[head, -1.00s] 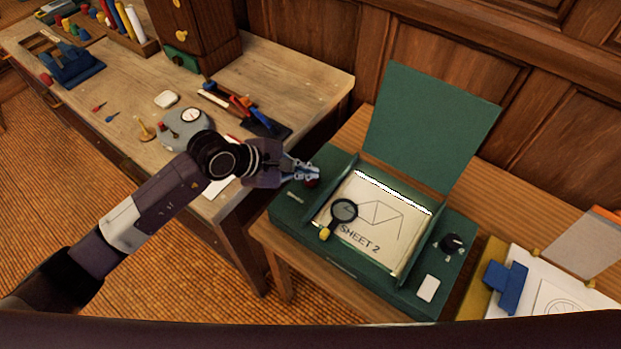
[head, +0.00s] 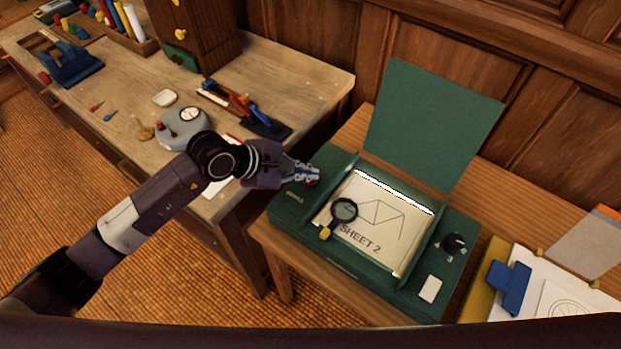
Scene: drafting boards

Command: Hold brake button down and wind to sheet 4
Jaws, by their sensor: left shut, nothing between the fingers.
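The green viewer box (head: 300,224) stands on the right-hand table with its lid raised. Its lit window shows a sheet (head: 385,238) marked "SHEET 2". A red button (head: 312,183) on its upper left corner is mostly hidden by my left gripper (head: 316,174). That gripper is shut, with its fingertips at the button; I cannot tell how far the button is pressed. A black knob (head: 454,244) with small markings sits on the box's right side. My right gripper is not in view.
A white rectangle (head: 430,289) is on the box's right front. A clipboard with a blue clip (head: 509,286) lies at the right. The wooden bench (head: 290,85) at left holds tools and a grey dial device (head: 183,128).

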